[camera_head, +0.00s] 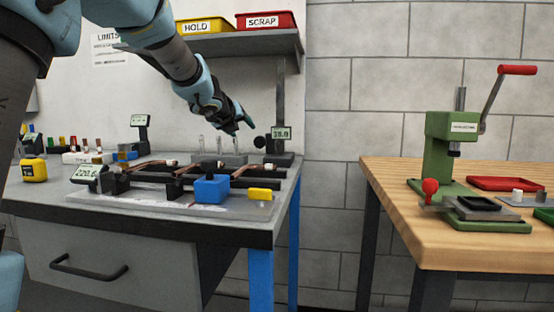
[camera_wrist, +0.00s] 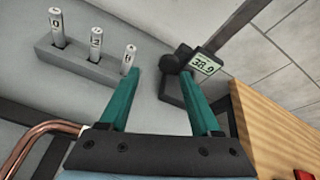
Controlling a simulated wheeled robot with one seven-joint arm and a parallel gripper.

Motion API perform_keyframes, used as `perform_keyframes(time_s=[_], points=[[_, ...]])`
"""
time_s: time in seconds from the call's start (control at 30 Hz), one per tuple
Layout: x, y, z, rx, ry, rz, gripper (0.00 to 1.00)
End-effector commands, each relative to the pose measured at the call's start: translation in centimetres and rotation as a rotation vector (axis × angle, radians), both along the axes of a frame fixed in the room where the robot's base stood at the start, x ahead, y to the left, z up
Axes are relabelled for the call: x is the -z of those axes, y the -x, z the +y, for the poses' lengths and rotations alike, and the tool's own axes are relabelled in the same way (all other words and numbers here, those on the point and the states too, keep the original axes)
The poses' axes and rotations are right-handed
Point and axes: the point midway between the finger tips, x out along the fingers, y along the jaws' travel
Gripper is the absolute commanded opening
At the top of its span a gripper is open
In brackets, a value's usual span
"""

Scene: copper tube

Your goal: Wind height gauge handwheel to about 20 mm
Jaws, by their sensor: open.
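The height gauge (camera_head: 280,134) stands at the right end of the grey bench, with a tall dark column and a small display. In the wrist view its display (camera_wrist: 205,64) reads 38.9. The dark round handwheel (camera_head: 259,142) is on the left side of the gauge; it also shows in the wrist view (camera_wrist: 171,64) as a dark knob. My gripper (camera_head: 245,122) is just left of and above the handwheel. In the wrist view its two teal fingers (camera_wrist: 162,76) are apart with nothing between them. The knob appears beyond the fingertips, nearer the right one; contact cannot be told.
A grey block with several numbered pins (camera_wrist: 88,64) stands left of the gauge. A copper tube (camera_wrist: 35,145) is at lower left in the wrist view. A shelf (camera_head: 230,44) with yellow and red bins hangs above. A wooden table (camera_head: 400,215) with a green press is to the right.

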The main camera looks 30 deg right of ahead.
Motion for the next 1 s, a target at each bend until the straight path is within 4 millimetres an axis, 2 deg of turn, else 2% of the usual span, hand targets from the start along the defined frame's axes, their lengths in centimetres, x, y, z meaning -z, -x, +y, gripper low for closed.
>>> perform_keyframes(time_s=[0.1, 0.23, 0.7, 1.0], points=[[0.6, 0.6, 0.0, 0.085, -0.072, -0.085, 0.65], [0.9, 0.4, -0.6, 0.108, -0.093, -0.107, 0.65], [3.7, -4.6, -6.1, 0.102, -0.091, -0.103, 0.65], [4.5, -5.8, -7.6, 0.103, -0.088, -0.103, 0.65]])
